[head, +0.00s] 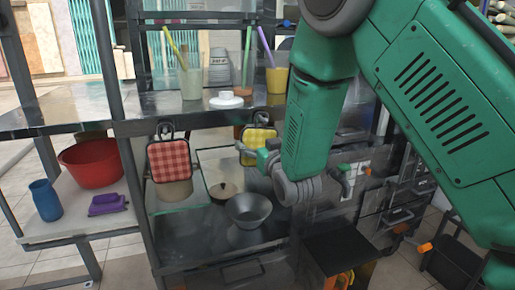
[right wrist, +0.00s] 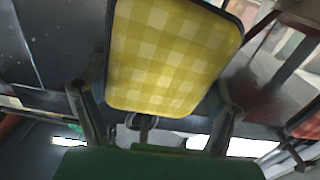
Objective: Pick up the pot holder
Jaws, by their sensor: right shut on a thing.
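A yellow checked pot holder (head: 258,142) with a dark edge is at the shelf frame, left of my right forearm. It fills the upper middle of the right wrist view (right wrist: 172,55), between the two fingers. My right gripper (head: 264,160) is shut on it; the arm partly hides the grip in the head view. I cannot tell whether the pot holder still hangs from its hook. A red checked pot holder (head: 169,161) hangs to the left on the shelf front. My left gripper is not in view.
The metal counter (head: 135,103) above holds cups with sticks and a white lid (head: 226,100). A metal bowl (head: 249,209) stands on the lower shelf below my gripper. A red basin (head: 95,164) and a blue jar (head: 46,200) stand at left. Shelf posts are close by.

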